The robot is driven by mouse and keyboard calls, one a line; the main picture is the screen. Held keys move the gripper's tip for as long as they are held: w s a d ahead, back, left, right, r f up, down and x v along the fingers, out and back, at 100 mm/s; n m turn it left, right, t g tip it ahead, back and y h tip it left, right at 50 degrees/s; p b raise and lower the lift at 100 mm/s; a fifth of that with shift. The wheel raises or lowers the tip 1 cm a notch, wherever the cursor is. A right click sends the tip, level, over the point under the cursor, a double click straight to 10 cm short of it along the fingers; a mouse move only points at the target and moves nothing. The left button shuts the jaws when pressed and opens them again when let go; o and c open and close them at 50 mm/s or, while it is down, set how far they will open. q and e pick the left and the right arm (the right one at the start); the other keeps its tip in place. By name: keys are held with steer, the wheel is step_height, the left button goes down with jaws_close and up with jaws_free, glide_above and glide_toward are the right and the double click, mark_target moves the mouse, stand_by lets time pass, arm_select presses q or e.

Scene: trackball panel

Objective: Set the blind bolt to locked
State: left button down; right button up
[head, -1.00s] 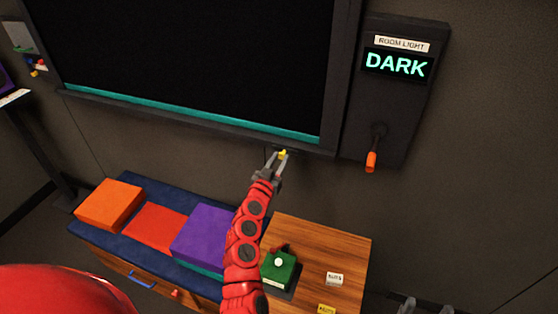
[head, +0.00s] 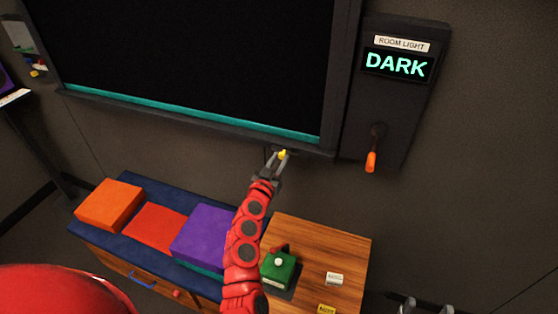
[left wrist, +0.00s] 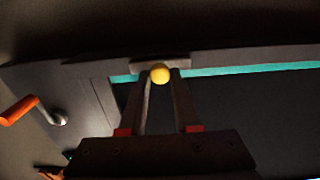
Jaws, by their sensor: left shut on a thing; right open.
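The blind bolt shows as a small yellow knob (head: 283,154) under the lower right corner of the dark blind frame. It also shows as a round yellow ball (left wrist: 160,74) in the left wrist view, in front of a grey plate on the frame edge. My left gripper (head: 281,159) is shut on the yellow knob, with a fingertip on each side of it. No lock marking on the bolt is readable. My right gripper (head: 425,307) is open and empty at the bottom edge of the head view, only its tips showing.
A dark panel with a "DARK" display (head: 395,65) and an orange-handled crank (head: 371,162) is right of the blind. Wall right of the panel is clear.

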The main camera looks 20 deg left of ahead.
mark_target(272, 147)
arm_select(q)
steer(key=shift+a+f+b, duration=0.1)
steer(key=shift+a+b, duration=0.25)
steer(key=shift+b, duration=0.05)
steer(key=a+b, duration=0.2)
steer(key=shift+w+a, duration=0.1)
steer(key=shift+a, duration=0.7)
steer(key=shift+r, duration=0.25)
steer(key=c, duration=0.6)
jaws_free()
steer(key=shift+a+f, duration=0.1)
steer(key=shift+a, duration=0.05)
steer(key=shift+c, duration=0.2)
